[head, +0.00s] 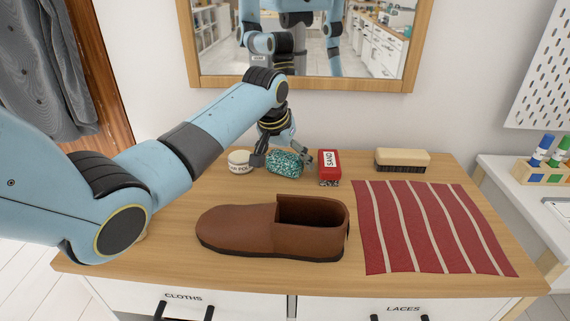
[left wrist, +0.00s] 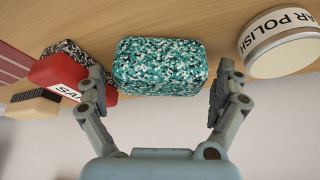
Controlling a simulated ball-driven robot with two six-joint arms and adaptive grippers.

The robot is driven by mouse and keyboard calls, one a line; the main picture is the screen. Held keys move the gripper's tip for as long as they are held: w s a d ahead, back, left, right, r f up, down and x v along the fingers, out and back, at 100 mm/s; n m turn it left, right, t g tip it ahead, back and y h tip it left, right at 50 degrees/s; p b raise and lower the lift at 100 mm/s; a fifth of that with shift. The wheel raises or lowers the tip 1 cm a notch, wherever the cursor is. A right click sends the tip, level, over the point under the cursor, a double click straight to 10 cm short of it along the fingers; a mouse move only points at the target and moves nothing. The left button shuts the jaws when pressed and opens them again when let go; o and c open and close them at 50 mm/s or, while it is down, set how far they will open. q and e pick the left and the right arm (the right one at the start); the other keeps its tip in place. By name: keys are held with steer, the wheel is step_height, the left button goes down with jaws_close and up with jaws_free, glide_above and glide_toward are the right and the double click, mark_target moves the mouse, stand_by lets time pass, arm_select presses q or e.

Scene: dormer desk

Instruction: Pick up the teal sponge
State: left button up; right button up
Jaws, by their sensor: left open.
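The teal sponge (head: 285,163) is a speckled block on the wooden desk, behind the brown shoe. It also shows in the left wrist view (left wrist: 160,66), between the two fingers. My left gripper (head: 282,158) is open, with one finger on each side of the sponge. In the left wrist view my left gripper (left wrist: 160,98) shows a gap between its right finger and the sponge; the left finger is close to the sponge's other end, and I cannot tell if it touches. My right gripper is not in view.
A polish tin (head: 240,161) stands just left of the sponge, and a red sanding block (head: 329,166) just right. A brown shoe (head: 270,228) lies in front. A brush (head: 402,160) and a red striped cloth (head: 428,228) are further right. A mirror (head: 300,82) hangs behind.

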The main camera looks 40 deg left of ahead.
mark_target(293, 152)
arm_select(q)
steer(key=c, duration=1)
steer(key=shift+r, duration=0.15)
steer(key=shift+r, duration=0.3)
steer(key=r, duration=0.2)
steer(key=d+r, duration=0.1)
steer(key=r, duration=0.1)
steer(key=shift+w+p, duration=0.15)
steer(key=shift+p, duration=0.2)
steer(key=w+d+r, duration=0.1)
steer(key=d+r, duration=0.5)
steer(key=d, duration=0.4)
steer(key=shift+d, duration=0.25)
steer(key=shift+w+r, duration=0.1)
